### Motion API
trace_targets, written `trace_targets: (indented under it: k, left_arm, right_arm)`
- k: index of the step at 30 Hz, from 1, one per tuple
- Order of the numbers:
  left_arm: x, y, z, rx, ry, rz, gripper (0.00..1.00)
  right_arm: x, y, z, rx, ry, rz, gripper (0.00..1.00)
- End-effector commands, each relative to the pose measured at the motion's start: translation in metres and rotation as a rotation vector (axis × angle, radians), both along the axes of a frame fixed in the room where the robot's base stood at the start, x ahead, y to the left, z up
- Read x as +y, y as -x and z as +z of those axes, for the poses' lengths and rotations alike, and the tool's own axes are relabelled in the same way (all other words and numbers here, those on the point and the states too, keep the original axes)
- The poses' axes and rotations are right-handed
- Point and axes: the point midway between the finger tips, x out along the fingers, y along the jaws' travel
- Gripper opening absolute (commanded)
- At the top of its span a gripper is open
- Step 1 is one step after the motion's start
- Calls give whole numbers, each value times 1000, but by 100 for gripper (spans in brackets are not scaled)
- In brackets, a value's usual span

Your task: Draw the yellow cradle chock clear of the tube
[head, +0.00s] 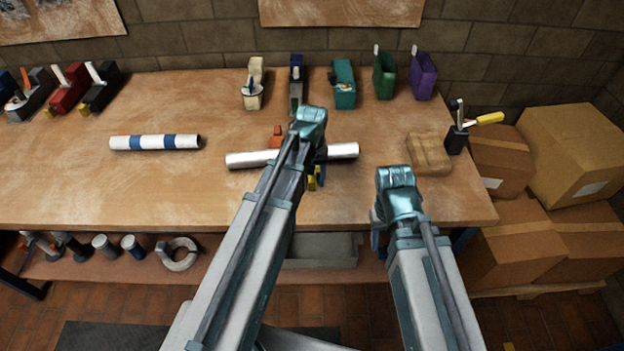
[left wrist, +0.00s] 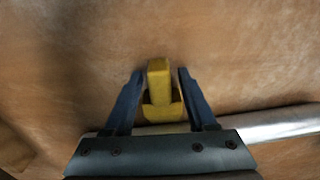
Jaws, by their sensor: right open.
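The white tube (head: 245,160) lies across the middle of the bench, and part of it also shows in the left wrist view (left wrist: 280,124). The yellow cradle chock (head: 311,183) is at the near side of the tube, partly hidden by my left arm. In the left wrist view the chock (left wrist: 159,80) stands between the fingers of my left gripper (left wrist: 160,86), with a narrow gap on each side of its upper part. The left gripper looks open around it. My right gripper (head: 377,236) is open and empty in front of the bench's near edge.
An orange block (head: 277,131) sits at the tube's far side. A blue-and-white tube (head: 155,142) lies to the left. A tan block (head: 428,154) and a dark tool holder (head: 456,140) stand right. Several coloured holders line the back. The left front bench is clear.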

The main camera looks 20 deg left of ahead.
Motion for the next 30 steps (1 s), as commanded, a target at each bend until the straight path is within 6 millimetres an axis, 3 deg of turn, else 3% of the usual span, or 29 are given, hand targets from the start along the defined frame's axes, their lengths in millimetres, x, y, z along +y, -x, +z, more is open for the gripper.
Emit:
trace_targets:
  k: [1,9,30]
  left_arm:
    - [0,0,0,0,0,0,46]
    - [0,0,0,0,0,0,0]
    - [-5,12,0,0,0,0,0]
  right_arm:
    - [0,0,0,0,0,0,50]
    - [0,0,0,0,0,0,50]
    - [0,0,0,0,0,0,50]
